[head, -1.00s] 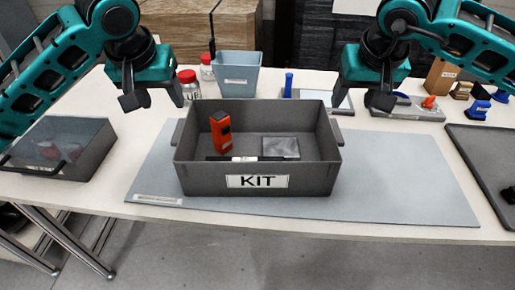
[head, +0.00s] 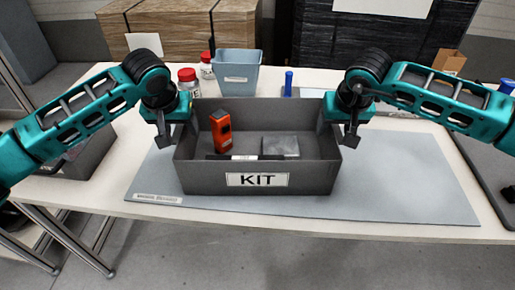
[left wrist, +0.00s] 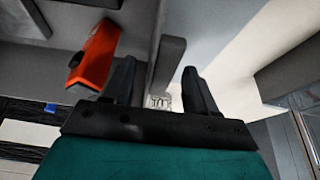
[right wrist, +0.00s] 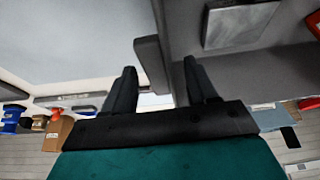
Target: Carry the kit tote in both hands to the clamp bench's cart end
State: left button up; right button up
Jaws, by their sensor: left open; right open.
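The grey kit tote (head: 310,179), labelled KIT, stands on the grey mat on the table. Inside it are an orange device (head: 220,131), a flat grey block (head: 281,147) and a dark bar with a white label (head: 244,157). My left gripper (head: 166,144) is open at the tote's left end, with the tote's handle (left wrist: 168,62) between its fingers in the left wrist view. My right gripper (head: 349,144) is open at the right end, with the other handle (right wrist: 151,65) between its fingers in the right wrist view. Contact with the handles cannot be told.
A blue-grey bin (head: 237,68) and red-lidded jars (head: 187,80) stand behind the tote. A dark grey box (head: 80,160) is at the left, partly behind my left arm. A dark tray (head: 480,160) lies at the right. The mat (head: 410,190) is bare right of the tote.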

pick_arm(q)
jog(key=shift+c, duration=0.2)
pick_arm(e)
jog(key=shift+c, duration=0.2)
pick_arm(q)
grip_shut()
pick_arm(e)
grip_shut()
pick_arm(q)
jog(key=shift+w+r, duration=0.15)
jog(key=shift+r, duration=0.1)
pick_arm(e)
jog(key=shift+w+r, duration=0.15)
jog(key=shift+r, duration=0.1)
